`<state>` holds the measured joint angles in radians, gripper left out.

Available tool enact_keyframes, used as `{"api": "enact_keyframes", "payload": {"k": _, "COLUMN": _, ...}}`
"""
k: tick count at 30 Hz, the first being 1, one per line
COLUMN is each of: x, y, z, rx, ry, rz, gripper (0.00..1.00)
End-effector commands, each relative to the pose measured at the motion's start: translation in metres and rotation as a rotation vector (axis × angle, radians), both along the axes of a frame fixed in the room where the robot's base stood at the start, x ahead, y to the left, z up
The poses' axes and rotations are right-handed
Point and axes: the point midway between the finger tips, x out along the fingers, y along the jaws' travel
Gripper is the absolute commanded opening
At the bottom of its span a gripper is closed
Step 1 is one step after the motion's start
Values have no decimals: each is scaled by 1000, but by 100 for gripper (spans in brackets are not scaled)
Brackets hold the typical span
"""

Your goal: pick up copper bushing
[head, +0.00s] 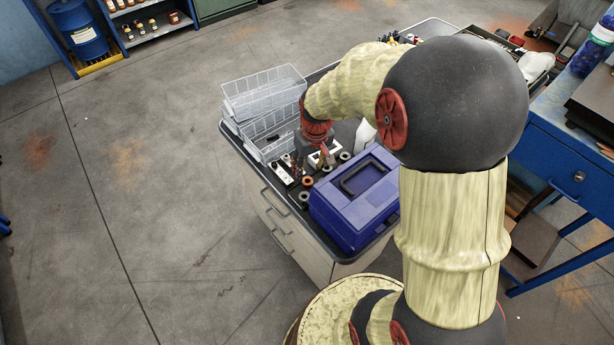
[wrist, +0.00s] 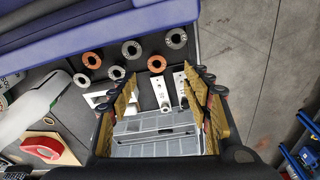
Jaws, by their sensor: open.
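Two copper-coloured rings show in the wrist view: one copper bushing (wrist: 156,64) lies just beyond my fingertips, and another copper ring (wrist: 93,59) lies farther left, near the toolbox. I cannot tell which is meant. Several grey rings (wrist: 132,48) lie among them on the dark bench top. In the head view, a copper ring (head: 307,181) shows beside the blue toolbox. My gripper (wrist: 159,86) is open, with its fingers apart above the bench and no ring between them. In the head view my arm partly hides the gripper.
A blue toolbox (head: 352,200) stands right of the rings. Clear plastic bins (head: 262,92) stand at the bench's left side. Pale slotted plates (wrist: 162,92) lie close to my fingertips.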

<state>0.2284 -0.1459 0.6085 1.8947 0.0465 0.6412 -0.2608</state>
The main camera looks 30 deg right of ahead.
Motion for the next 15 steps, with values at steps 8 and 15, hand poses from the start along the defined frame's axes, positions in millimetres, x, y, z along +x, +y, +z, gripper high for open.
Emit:
{"api": "enact_keyframes", "payload": {"k": 8, "x": 6, "y": -10, "z": -31, "rx": 6, "ry": 29, "rz": 0, "gripper": 49}}
{"api": "enact_keyframes", "payload": {"k": 15, "x": 11, "y": -9, "z": -52, "rx": 5, "ry": 26, "rz": 0, "gripper": 49}}
